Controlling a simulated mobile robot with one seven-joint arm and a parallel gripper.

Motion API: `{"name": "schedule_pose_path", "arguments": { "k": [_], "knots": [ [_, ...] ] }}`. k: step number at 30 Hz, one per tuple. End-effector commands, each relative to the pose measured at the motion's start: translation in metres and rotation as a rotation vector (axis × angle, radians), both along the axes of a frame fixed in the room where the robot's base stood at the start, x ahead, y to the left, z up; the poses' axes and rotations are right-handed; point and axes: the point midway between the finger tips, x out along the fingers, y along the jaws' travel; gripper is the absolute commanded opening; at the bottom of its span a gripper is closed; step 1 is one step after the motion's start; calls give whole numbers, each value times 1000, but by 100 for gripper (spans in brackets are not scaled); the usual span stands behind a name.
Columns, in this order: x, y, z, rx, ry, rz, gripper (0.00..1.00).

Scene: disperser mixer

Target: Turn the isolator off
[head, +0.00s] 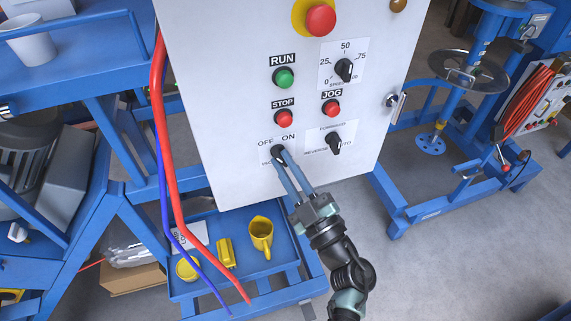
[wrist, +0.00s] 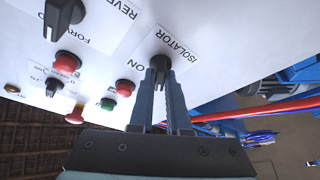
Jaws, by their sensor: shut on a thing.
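The isolator knob (head: 277,151) is a small black rotary switch low on the white control panel (head: 230,110), below the OFF and ON labels. In the wrist view the knob (wrist: 160,62) sits beside the ISOLATOR label, partly covered by my fingers. My gripper (head: 283,159) reaches up from the lower right with its two blue-grey fingers at the knob. In the wrist view my gripper (wrist: 161,78) is shut on the knob, one finger on each side. The fingers hide much of it, so I cannot tell whether it points to OFF or ON.
Close by on the panel are the red STOP button (head: 284,118), green RUN button (head: 284,78), red JOG button (head: 331,108), direction knob (head: 335,143) and speed knob (head: 344,70). Red and blue cables (head: 157,105) hang left. A yellow jug (head: 261,233) stands on the blue shelf below.

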Motion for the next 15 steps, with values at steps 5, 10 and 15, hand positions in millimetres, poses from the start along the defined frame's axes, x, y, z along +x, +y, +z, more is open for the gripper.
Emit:
{"name": "schedule_pose_path", "arguments": {
  "k": [5,10,15],
  "knots": [
    [0,0,1,-66,-22,1,0],
    [0,0,1,-96,-33,1,0],
    [0,0,1,-107,-37,1,0]
  ]
}}
